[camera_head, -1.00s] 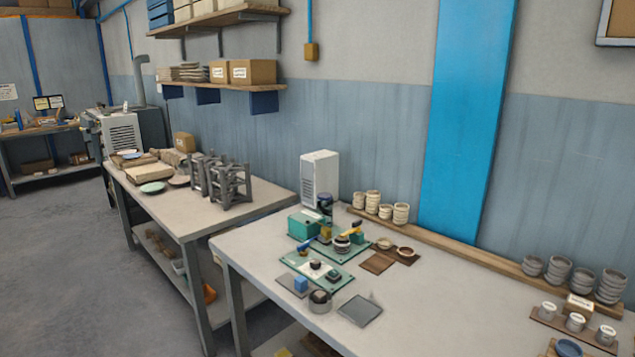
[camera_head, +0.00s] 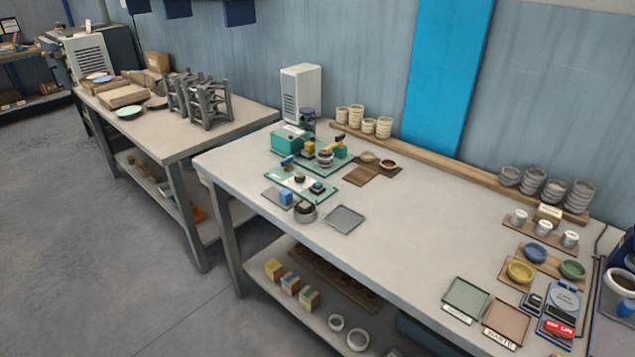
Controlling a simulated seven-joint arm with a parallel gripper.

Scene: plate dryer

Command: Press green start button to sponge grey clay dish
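My gripper is not in view. A green-based machine (camera_head: 345,157) stands near the back left of the front table, with a green box (camera_head: 286,139) and a round grey-and-dark part (camera_head: 325,159). In front of it is a green panel (camera_head: 281,180) with small dark controls. One control (camera_head: 317,187) has a greenish edge, but I cannot tell whether it is the start button. A blue block (camera_head: 286,196) stands before the panel, beside a grey round pot with a dark top (camera_head: 306,211). I cannot pick out the grey clay dish with certainty.
Small bowls (camera_head: 388,164) sit on brown boards right of the machine. A grey square tray (camera_head: 345,219) lies in front. Stacked cups, coloured bowls (camera_head: 520,271), flat trays (camera_head: 466,299) and a scale-like device (camera_head: 565,297) fill the right end. The table's middle is clear.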

